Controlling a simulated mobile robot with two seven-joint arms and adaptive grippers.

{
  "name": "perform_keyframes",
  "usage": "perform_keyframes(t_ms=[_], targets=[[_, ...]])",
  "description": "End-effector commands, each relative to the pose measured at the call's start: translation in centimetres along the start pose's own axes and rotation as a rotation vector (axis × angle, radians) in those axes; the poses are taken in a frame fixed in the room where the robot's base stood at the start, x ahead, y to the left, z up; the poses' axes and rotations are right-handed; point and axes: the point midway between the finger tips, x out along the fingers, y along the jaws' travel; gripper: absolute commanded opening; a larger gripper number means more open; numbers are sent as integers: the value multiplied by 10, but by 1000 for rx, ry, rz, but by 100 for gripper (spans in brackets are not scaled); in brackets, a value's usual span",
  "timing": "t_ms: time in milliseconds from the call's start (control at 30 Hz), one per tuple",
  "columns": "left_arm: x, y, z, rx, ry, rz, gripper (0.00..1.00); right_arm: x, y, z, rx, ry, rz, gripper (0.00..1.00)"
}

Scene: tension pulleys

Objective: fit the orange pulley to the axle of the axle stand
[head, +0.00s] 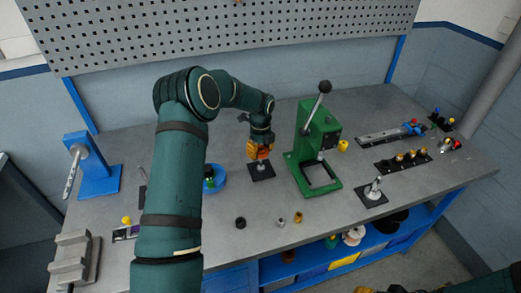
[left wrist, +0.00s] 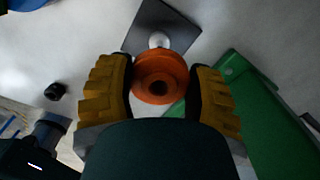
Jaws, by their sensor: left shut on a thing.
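My left gripper (head: 260,150) is shut on the orange pulley (left wrist: 160,78). In the left wrist view the pulley sits between the two yellow fingers, with its dark central hole showing. In the head view the fingers mostly hide it. The axle stand's black square plate (head: 262,174) lies on the bench just below the gripper. In the left wrist view a pale round axle end (left wrist: 159,40) shows beyond the pulley's rim, over the black plate. The axle and the hole appear apart in that view. A part of my right gripper shows at the bottom edge, its fingers cut off.
A green lever press (head: 318,140) stands close to the right of the gripper. Another black-based stand (head: 372,190) with a metal post is farther right. A blue round dish (head: 215,181) is to the left. Small parts, including a black ring (head: 240,222), lie in front.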

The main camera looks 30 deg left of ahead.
Motion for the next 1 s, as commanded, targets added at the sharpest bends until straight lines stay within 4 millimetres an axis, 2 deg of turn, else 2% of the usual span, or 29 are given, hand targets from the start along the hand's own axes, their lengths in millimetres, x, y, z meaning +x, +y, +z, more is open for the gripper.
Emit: perform_keyframes(t_ms=[700,1000], targets=[[24,0,0,0,0,0,17,14,6,2,0,0,0,47],[26,0,0,0,0,0,17,15,6,2,0,0,0,47]])
